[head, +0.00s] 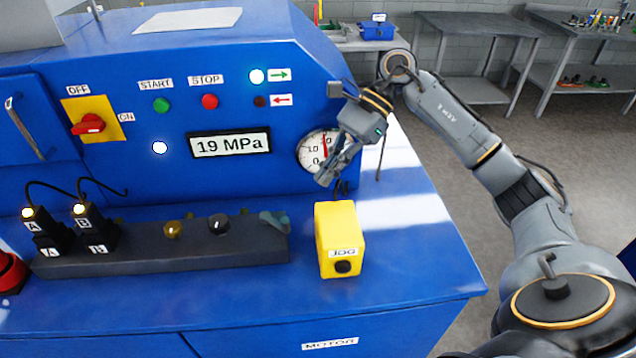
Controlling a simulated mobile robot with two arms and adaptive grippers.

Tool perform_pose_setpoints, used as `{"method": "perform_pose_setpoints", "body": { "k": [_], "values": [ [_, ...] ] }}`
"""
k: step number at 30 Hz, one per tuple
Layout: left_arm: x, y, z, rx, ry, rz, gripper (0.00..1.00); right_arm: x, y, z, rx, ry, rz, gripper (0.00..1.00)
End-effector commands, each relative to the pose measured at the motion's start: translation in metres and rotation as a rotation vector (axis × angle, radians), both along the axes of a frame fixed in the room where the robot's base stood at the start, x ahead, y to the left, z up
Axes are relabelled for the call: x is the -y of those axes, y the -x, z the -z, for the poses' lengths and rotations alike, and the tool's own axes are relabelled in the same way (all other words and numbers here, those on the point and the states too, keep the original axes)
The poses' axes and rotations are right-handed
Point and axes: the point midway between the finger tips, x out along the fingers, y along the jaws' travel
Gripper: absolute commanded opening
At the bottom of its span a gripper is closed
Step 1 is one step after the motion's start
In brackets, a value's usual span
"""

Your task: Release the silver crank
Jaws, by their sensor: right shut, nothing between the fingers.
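My right gripper (328,172) hangs in front of the lower right of the pressure gauge (309,150) on the blue machine, above and behind the yellow JOG box (338,238). Its fingers are shut with nothing between them, and it hides part of the gauge. I cannot make out a silver crank for certain. A small grey-teal handle (274,221) sits at the right end of the dark valve block (140,256), apart from my gripper. My left gripper is not in view.
The blue machine (420,255) has a yellow OFF/ON switch (88,124), START and STOP buttons and a display (230,144) reading 19 MPa. Two black plugs, A and B, stand at the left. The blue top right of the JOG box is clear. Metal tables (480,25) stand behind.

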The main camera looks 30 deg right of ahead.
Motion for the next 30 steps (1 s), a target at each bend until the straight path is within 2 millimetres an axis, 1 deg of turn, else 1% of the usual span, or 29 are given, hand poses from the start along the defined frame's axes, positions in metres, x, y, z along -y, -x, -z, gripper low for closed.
{"method": "perform_pose_setpoints", "body": {
  "k": [1,3,6,10,15,20,30],
  "values": [
    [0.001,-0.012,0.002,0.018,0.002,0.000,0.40,-0.007,0.001,0.008,-0.001,-0.002,-0.004,0.00],
    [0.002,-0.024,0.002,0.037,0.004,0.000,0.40,-0.016,0.002,0.017,-0.002,-0.002,-0.005,0.00],
    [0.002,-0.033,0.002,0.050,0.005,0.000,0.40,-0.030,0.003,0.030,-0.002,-0.003,-0.004,0.00],
    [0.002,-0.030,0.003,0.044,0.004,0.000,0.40,-0.045,0.004,0.045,-0.001,-0.003,-0.002,0.00],
    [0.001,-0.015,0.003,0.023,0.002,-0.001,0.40,-0.057,0.005,0.057,0.000,-0.003,-0.001,0.00],
    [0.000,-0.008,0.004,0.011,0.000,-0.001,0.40,-0.060,0.005,0.060,0.001,-0.001,-0.001,0.00],
    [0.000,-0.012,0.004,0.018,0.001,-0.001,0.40,-0.062,0.004,0.060,0.001,-0.002,0.000,0.00]
  ]
}}
